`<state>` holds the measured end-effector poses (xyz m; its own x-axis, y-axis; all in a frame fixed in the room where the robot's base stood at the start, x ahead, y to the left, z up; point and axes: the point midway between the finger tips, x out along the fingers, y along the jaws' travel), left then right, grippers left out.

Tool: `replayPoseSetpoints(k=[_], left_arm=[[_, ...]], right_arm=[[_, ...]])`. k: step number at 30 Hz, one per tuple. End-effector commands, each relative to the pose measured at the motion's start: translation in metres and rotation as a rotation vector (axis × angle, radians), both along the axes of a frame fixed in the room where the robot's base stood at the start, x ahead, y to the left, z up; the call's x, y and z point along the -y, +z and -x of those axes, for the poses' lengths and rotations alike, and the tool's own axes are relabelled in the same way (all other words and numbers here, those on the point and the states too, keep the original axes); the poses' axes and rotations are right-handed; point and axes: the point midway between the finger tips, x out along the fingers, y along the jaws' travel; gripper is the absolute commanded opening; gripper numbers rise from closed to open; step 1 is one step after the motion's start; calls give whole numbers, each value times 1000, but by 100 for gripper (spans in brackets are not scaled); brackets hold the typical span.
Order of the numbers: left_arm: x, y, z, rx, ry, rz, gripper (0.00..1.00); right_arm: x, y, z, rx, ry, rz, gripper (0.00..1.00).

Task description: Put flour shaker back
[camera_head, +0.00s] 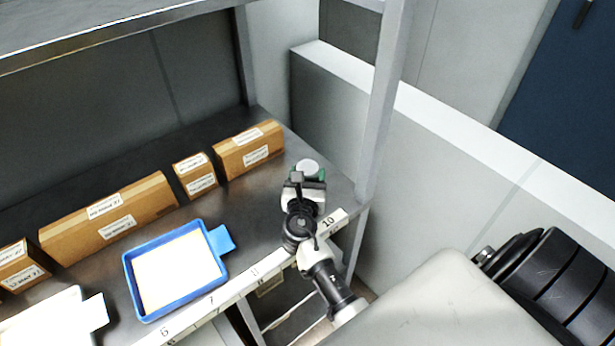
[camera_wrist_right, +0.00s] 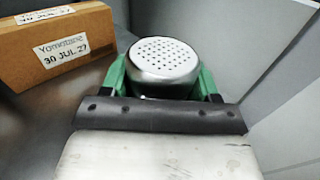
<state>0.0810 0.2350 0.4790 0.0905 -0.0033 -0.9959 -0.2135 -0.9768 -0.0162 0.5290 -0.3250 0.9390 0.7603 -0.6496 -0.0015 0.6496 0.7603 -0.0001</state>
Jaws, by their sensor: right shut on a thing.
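The flour shaker (camera_wrist_right: 166,64) is a metal cylinder with a perforated top. It stands upright between the green fingers of my right gripper (camera_wrist_right: 162,80) in the right wrist view. In the head view the shaker's pale top (camera_head: 307,167) shows just beyond my right gripper (camera_head: 306,178), at the right end of the dark shelf (camera_head: 262,207). The gripper is shut on the shaker. The shaker's base is hidden, so I cannot tell whether it touches the shelf. My left gripper is not in view.
A cardboard box (camera_head: 250,150) stands left of the shaker; it also shows in the right wrist view (camera_wrist_right: 62,47). A smaller box (camera_head: 195,176) and a long box (camera_head: 108,218) line the back. A blue tray (camera_head: 218,273) lies nearer the front. A shelf post (camera_head: 378,110) rises at the right.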

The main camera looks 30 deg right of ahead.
Motion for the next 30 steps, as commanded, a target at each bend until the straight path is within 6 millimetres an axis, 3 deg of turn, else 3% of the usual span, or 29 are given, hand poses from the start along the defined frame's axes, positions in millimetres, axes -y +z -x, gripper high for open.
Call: replayPoseSetpoints(k=[8,9,14,24,30], left_arm=[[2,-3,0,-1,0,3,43],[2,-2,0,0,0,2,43],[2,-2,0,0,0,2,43],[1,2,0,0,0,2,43],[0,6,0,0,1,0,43]], right_arm=[[0,-3,0,1,0,1,31],[0,-3,0,-1,0,1,63],[0,-2,0,0,0,0,86],[-1,2,2,-1,0,-1,86],[-23,1,27,-3,1,-1,86]])
